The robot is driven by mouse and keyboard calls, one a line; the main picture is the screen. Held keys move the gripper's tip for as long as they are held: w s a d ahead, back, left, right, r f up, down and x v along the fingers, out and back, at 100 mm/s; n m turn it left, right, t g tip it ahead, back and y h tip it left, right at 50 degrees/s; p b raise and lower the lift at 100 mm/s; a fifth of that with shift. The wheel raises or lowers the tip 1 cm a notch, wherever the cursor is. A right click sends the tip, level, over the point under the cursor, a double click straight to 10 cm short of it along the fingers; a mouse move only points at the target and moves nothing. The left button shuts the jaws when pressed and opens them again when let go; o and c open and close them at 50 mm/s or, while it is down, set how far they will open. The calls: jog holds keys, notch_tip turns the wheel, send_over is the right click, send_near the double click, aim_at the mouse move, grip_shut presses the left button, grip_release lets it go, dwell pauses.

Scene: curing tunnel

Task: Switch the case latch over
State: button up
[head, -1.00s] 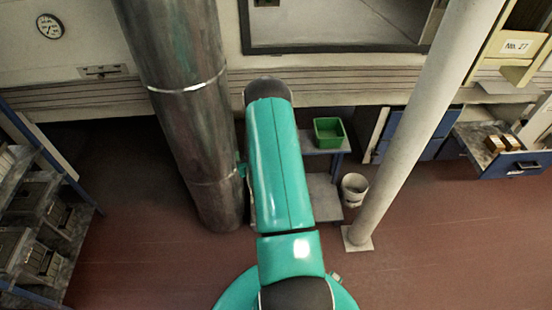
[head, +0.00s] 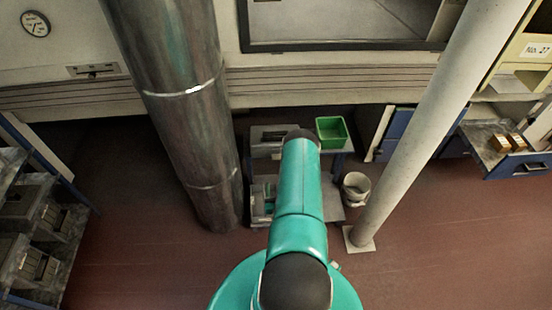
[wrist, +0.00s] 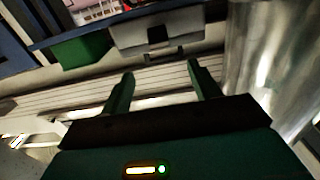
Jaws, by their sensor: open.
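A grey case (wrist: 130,32) shows at the top middle of the wrist view, beside the green bin. A small dark part (wrist: 157,34), apparently its latch, sits on its face; I cannot tell its position. My gripper (wrist: 160,74) is open and empty, its two fingers pointing towards the case with a visible gap in the picture between fingertips and case. In the head view a grey box (head: 268,137), likely the same case, stands on the cart, partly hidden by my arm. My gripper is hidden behind the arm there.
A green bin (head: 332,130) stands beside the case on the cart (head: 344,168). A thick metal column (head: 185,110) rises just left of my arm and a pale post (head: 425,120) to the right. A white bucket (head: 355,188) is on the floor. Open floor lies right.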

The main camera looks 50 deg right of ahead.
aim_at(276, 156)
jog(key=x, duration=1.3)
jog(key=shift+d+f, duration=0.15)
jog(key=shift+d, duration=0.25)
jog(key=shift+w, duration=0.1)
jog(key=c, duration=1)
